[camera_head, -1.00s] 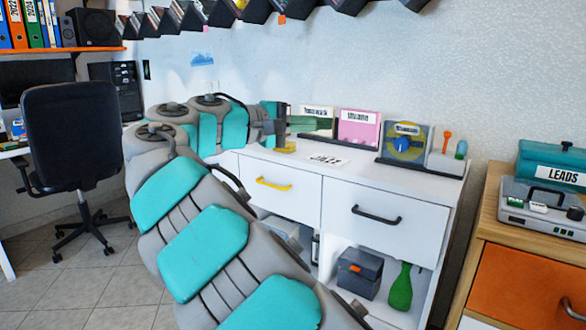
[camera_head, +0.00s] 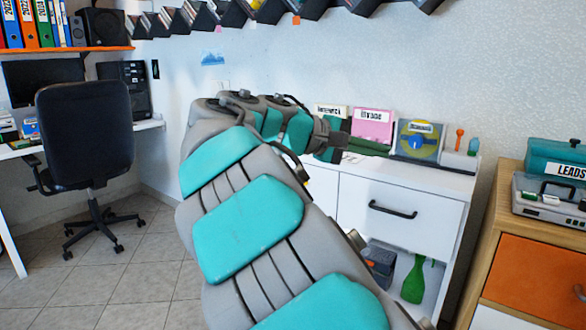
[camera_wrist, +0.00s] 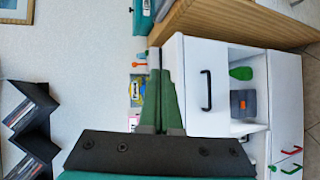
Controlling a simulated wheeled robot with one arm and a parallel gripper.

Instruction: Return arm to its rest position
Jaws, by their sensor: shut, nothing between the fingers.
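My arm (camera_head: 248,215), grey with teal pads, rises from the bottom of the head view and bends over toward the white cabinet. My gripper (camera_head: 386,150) is at its end, above the cabinet top, in front of the disc holders. In the wrist view my gripper (camera_wrist: 166,75) has its two green fingers together, with nothing held between them. The white cabinet (camera_head: 345,205) is partly hidden behind my arm in the head view.
On the cabinet stand a pink holder (camera_head: 371,130), a disc case (camera_head: 417,140) and a small white stand (camera_head: 460,155). A wooden dresser (camera_head: 505,220) is at the right. A black office chair (camera_head: 85,130) stands at the left on open tiled floor. Zigzag wall shelves (camera_wrist: 32,125) hang above.

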